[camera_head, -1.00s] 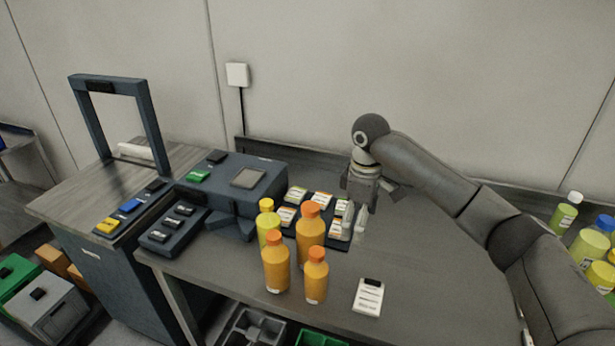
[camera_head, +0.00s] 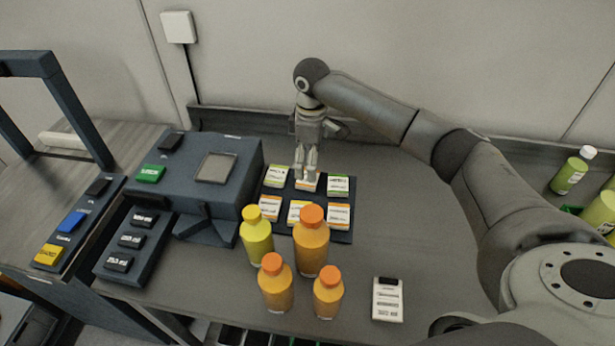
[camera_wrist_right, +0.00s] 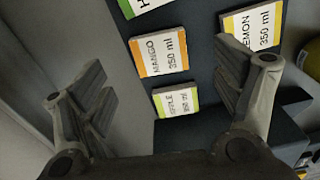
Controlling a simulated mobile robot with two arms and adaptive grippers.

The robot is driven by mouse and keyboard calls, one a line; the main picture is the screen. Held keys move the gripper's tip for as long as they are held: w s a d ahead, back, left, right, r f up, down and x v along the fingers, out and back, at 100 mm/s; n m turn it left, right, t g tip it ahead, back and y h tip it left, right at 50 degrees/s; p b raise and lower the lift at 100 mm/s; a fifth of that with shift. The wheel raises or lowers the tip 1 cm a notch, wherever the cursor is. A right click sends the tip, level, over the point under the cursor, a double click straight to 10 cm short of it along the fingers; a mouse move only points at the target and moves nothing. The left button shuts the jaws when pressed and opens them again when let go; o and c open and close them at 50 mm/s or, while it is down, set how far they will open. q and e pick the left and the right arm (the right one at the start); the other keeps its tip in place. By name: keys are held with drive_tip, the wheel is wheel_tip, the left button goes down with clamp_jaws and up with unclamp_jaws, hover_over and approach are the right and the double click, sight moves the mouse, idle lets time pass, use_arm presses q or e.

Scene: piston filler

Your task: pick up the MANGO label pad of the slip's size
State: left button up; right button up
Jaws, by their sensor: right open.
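The MANGO 350 ml label pad (camera_wrist_right: 160,53), white with an orange edge, lies between and beyond my fingers in the right wrist view. In the head view it appears as the middle pad of the back row (camera_head: 307,186), partly hidden by the fingers. My right gripper (camera_head: 306,172) is open and empty above it, fingers pointing down; it also shows in the wrist view (camera_wrist_right: 165,75). The slip (camera_head: 388,300), a white card with a black clip, lies at the front right of the table; its print is unreadable. My left gripper is out of view.
The dark pad tray (camera_head: 322,197) also holds green-edged APPLE 350 ml (camera_wrist_right: 177,101), yellow-edged LEMON 350 ml (camera_wrist_right: 252,25) and other pads. Several bottles (camera_head: 311,243) stand in front of it. A dark machine (camera_head: 225,180) is on the left.

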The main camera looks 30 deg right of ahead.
sight(303, 185)
drive_tip(key=shift+w+f, duration=0.15)
drive_tip(key=shift+f, duration=0.2)
wheel_tip(303, 185, down, 4)
drive_tip(key=shift+a+f+p, duration=0.1)
drive_tip(key=shift+f+p, duration=0.05)
drive_tip(key=shift+p, duration=0.5)
drive_tip(key=shift+f, duration=0.4)
drive_tip(key=shift+c, duration=1.5)
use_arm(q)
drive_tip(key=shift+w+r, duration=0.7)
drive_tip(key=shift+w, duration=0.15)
use_arm(e)
drive_tip(key=c, duration=0.8)
drive_tip(key=shift+r, duration=0.15)
